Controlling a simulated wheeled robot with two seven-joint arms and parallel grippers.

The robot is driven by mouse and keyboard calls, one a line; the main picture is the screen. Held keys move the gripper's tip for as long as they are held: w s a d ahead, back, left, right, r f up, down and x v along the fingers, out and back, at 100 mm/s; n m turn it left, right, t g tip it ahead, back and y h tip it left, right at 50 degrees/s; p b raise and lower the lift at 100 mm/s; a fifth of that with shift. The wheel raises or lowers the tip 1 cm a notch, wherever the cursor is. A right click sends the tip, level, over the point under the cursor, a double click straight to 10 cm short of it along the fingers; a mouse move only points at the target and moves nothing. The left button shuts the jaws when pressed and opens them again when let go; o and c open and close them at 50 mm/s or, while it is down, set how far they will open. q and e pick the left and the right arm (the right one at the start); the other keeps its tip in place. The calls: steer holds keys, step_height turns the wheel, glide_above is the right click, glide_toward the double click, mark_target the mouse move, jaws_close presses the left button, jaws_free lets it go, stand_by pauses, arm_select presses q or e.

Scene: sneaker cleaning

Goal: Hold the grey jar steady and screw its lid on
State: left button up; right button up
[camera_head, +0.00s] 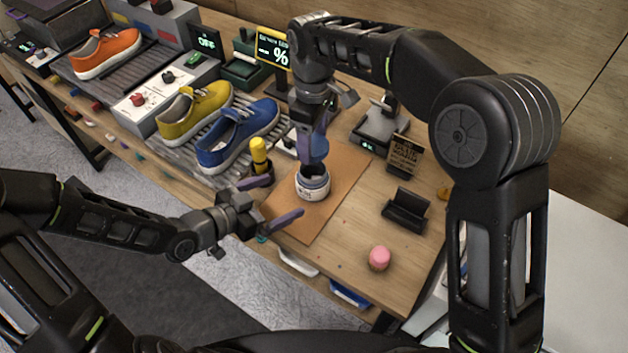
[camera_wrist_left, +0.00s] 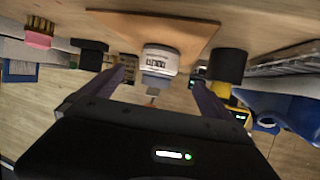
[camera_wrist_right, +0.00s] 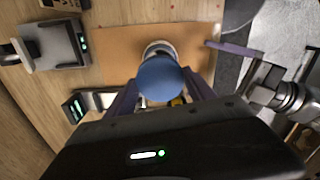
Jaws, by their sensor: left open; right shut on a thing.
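The pale grey jar (camera_head: 313,188) with a printed label stands upright on the brown mat (camera_head: 290,228); it also shows in the left wrist view (camera_wrist_left: 160,60). My right gripper (camera_head: 314,146) is above the jar, shut on a round blue lid (camera_wrist_right: 161,79). The lid is over the jar's mouth and hides part of it; I cannot tell whether they touch. My left gripper (camera_head: 287,192) is open at the jar's left side. Its fingers point toward the jar, one on either side, with a visible gap.
A yellow-handled tool in a dark holder (camera_head: 258,165) stands close to my left gripper. Blue (camera_head: 238,135) and yellow (camera_head: 194,108) sneakers are on the rack behind. A black stand (camera_head: 406,211) and a pink item (camera_head: 379,258) sit right of the mat.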

mark_target(312, 183)
arm_select(q)
steer(key=x, duration=1.1)
steer(key=shift+w+d+f, duration=0.15)
steer(key=shift+d+f, duration=0.05)
steer(key=shift+f, duration=0.1)
jaws_close()
arm_select(e)
steer(key=shift+f, duration=2.5)
steer(key=shift+f, duration=0.9)
steer(key=shift+f, duration=0.55)
